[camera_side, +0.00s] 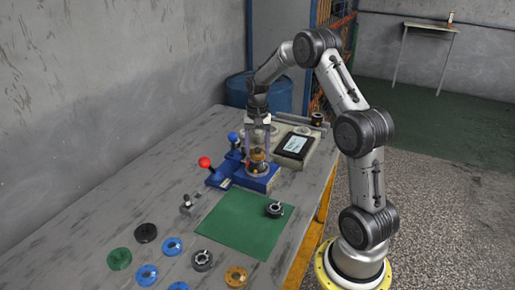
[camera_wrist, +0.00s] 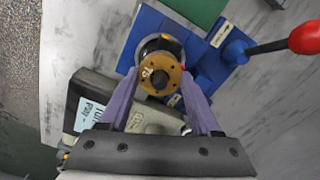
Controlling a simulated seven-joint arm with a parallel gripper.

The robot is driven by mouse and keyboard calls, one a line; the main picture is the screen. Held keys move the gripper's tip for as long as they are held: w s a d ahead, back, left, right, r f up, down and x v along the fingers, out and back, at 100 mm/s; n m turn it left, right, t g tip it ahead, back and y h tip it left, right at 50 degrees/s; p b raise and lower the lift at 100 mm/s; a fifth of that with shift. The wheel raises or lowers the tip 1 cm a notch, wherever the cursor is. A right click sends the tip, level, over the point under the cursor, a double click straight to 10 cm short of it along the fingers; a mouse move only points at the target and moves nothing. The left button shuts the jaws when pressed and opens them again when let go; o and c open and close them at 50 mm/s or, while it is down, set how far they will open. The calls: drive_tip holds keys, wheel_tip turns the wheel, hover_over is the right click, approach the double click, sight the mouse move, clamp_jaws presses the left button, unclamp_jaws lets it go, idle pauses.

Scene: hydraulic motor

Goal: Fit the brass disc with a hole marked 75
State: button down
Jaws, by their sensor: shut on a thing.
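A brass disc (camera_wrist: 160,72) with a dark centre hole and small holes around it sits between my gripper's purple fingertips in the wrist view. My gripper (camera_side: 258,148) points down over the blue fixture (camera_side: 262,183) and is shut on this disc. Under the disc in the wrist view is a round metal part on the blue fixture (camera_wrist: 205,90). I cannot tell whether the disc touches that part. In the side view the fingers partly hide the disc.
A red-knobbed lever (camera_side: 205,163) sticks out left of the fixture. A device with a screen (camera_side: 296,144) stands behind it. A green mat (camera_side: 235,228) holds a dark ring part (camera_side: 274,209). Several blue, green, black and grey discs and another brass disc (camera_side: 236,277) lie in front.

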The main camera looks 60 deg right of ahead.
drive_tip(key=shift+f, duration=0.45)
idle(0.5)
unclamp_jaws()
drive_tip(key=shift+r, duration=4.3)
